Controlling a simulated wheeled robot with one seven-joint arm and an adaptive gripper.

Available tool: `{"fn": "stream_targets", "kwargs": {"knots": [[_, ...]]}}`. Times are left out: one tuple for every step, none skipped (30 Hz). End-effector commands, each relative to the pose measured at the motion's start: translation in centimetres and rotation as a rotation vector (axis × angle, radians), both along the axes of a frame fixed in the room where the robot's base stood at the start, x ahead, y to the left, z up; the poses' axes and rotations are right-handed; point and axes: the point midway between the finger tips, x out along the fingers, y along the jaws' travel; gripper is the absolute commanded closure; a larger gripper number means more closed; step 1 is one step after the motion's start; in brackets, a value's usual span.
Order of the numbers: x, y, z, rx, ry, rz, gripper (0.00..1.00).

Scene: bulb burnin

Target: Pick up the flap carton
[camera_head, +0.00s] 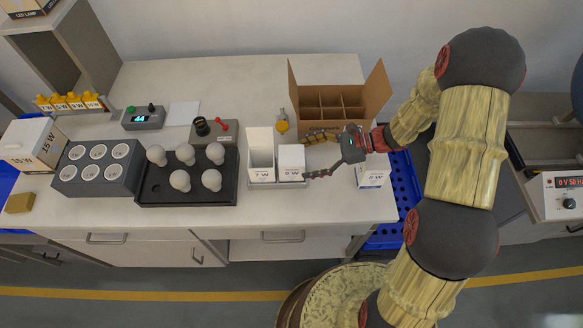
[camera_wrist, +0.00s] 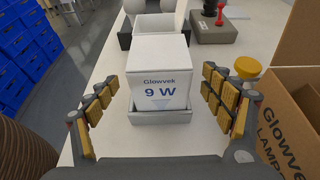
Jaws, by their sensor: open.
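My gripper (camera_head: 314,156) is open, its padded fingers pointing left toward a white 9 W carton (camera_head: 291,159). In the wrist view the 9 W carton (camera_wrist: 158,80) stands upright between the open fingers, with gaps on both sides. Its top looks closed. It sits in a small grey tray (camera_wrist: 160,117), beside a taller white 7 W carton (camera_head: 260,150) with an open top. Another small white carton (camera_head: 371,176) stands at the right table edge. The brown carton (camera_head: 330,106) with raised flaps and dividers is behind my gripper. I cannot tell which carton is the flap carton.
A black tray (camera_head: 148,190) holds several bulbs, left of the grey tray. A yellow-topped item (camera_head: 282,124) stands close behind the white cartons. A tester with a red lever (camera_head: 214,130) is at the back. Blue crates (camera_head: 403,180) stand right of the table.

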Motion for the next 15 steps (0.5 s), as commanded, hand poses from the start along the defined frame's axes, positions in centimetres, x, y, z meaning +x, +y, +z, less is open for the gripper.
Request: {"fn": "stream_targets", "kwargs": {"knots": [[0.0,0.1,0.0,0.0,0.0,0.0,0.18],[0.0,0.1,0.0,0.0,0.0,0.0,0.18],[0.0,0.2,-0.1,0.0,-0.001,0.0,0.18],[0.0,0.4,-0.2,0.0,-0.001,0.0,0.18],[0.0,0.7,-0.3,0.0,-0.001,0.0,0.18],[0.0,1.2,-0.6,0.0,-0.001,0.001,0.18],[0.0,1.6,-0.8,0.0,0.0,0.002,0.18],[0.0,2.1,-1.0,0.001,0.0,0.003,0.18],[0.0,2.6,-1.2,0.001,0.0,0.002,0.18],[0.0,3.1,-1.4,0.001,0.0,0.003,0.18],[0.0,3.4,-1.5,0.0,0.0,0.003,0.18],[0.1,3.9,-1.7,0.0,0.0,0.002,0.18],[0.1,4.1,-1.8,0.0,-0.001,0.001,0.18],[0.1,4.4,-1.8,0.0,-0.001,0.001,0.18],[0.1,4.6,-1.9,-0.001,-0.001,0.001,0.18]]}}
